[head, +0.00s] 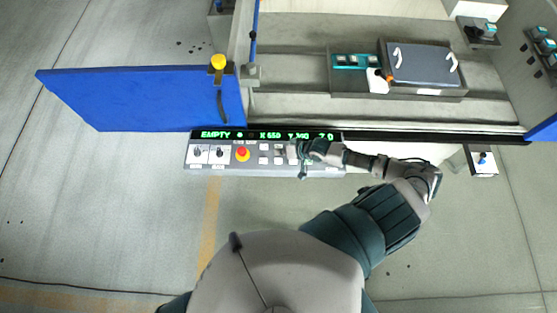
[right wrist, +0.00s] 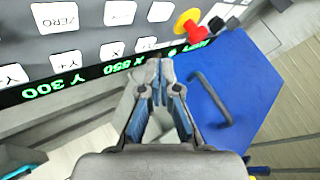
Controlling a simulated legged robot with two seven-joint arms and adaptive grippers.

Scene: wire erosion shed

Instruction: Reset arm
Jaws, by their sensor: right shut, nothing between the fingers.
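My right arm reaches over the grey control panel (head: 228,165) from the right in the head view. My right gripper (head: 287,151) is shut and empty, its tips close over the small white keys near the panel's middle. In the right wrist view the shut fingers (right wrist: 160,75) lie in front of the panel, with a ZERO key (right wrist: 55,15) and axis keys showing. I cannot tell whether the tips touch a key. The green display (head: 216,135) reads EMPTY at its left, with X, Y and Z values. My left gripper is not in view.
A red knob on yellow (head: 242,153) and two rotary switches (head: 208,153) sit at the panel's left. A blue door (head: 140,98) with a dark handle stands at the left. Behind is the machine bed, holding a grey lidded box (head: 424,65). The left floor is clear.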

